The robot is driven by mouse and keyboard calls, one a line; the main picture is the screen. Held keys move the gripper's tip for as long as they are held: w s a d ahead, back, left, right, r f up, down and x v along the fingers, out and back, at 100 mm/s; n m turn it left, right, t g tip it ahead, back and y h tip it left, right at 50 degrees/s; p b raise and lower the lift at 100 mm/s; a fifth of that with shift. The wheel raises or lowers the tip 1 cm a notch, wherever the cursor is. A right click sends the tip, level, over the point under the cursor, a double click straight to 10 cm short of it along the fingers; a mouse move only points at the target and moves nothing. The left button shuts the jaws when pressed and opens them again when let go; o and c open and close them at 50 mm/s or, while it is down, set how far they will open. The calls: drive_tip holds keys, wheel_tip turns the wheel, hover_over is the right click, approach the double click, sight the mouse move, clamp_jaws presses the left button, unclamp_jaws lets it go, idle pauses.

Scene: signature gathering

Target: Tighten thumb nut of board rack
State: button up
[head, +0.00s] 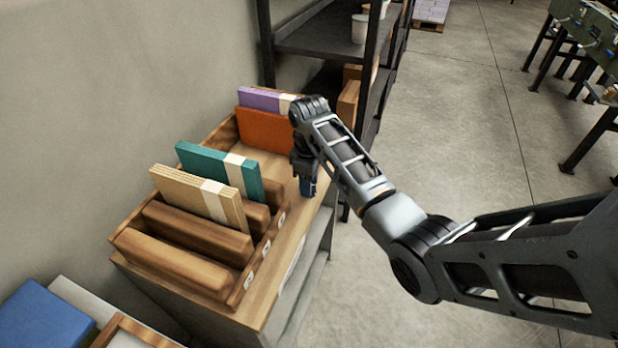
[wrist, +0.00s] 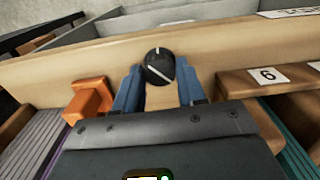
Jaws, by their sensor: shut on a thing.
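The wooden board rack (head: 200,234) stands on a bench against the wall in the head view, holding upright boards in its slots. In the head view my gripper (head: 308,187) is at the rack's right side, where my arm hides the nut.
Teal (head: 205,160), tan (head: 185,192), orange (head: 262,132) and purple (head: 258,98) boards stand in the rack. An orange block (wrist: 90,98) sits left of my fingers, and a slot label 6 (wrist: 268,75) is at right. A dark shelf (head: 320,35) stands behind.

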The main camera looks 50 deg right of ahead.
drive_tip(key=m, duration=0.4)
drive_tip(key=shift+m, duration=2.2)
drive_tip(key=o, duration=1.1)
drive_tip(key=shift+c, duration=0.2)
wheel_tip(320, 180, up, 8)
drive_tip(key=shift+f+b, duration=0.1)
drive_tip(key=shift+b, duration=0.3)
